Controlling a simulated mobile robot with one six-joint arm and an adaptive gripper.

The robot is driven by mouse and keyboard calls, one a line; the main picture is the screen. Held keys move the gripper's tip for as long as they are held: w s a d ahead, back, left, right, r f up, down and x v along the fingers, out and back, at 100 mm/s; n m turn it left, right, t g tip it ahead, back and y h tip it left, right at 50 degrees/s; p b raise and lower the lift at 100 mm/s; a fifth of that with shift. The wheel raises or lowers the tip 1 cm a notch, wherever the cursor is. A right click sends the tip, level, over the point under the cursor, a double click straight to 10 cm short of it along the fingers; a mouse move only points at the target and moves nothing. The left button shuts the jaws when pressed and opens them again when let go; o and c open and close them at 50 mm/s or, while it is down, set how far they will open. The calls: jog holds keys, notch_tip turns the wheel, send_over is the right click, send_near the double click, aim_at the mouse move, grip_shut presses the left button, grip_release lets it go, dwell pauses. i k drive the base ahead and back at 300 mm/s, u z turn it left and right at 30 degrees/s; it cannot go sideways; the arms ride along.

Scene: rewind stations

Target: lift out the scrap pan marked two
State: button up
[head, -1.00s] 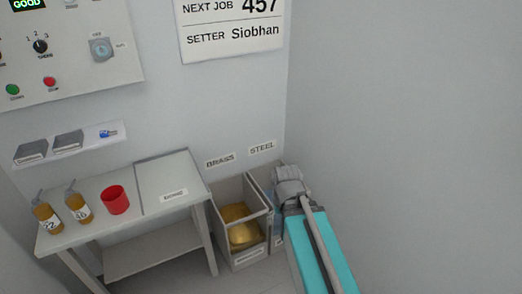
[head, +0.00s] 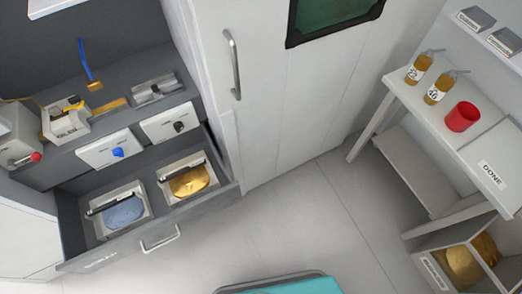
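An open grey drawer (head: 100,256) at the left of the head view holds two pale scrap pans side by side. The left pan (head: 97,228) has blue-grey scrap (head: 124,211) in it. The right pan (head: 167,197) has gold-coloured scrap (head: 189,181) in it. Each pan has a dark bar along its back. I cannot read a number on either pan, so I cannot tell which is marked two. My gripper is not in view; only a teal part of my own body shows at the bottom edge.
Above the drawer is a machine bed with two white panels (head: 105,149), one with a blue knob. The drawer has a front handle (head: 160,240). A white table (head: 400,86) with bottles and a red cup (head: 463,117) stands right, above a scrap bin (head: 432,271). The floor between is clear.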

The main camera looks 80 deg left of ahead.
aim_at(182, 182)
jog(key=u, duration=3.75)
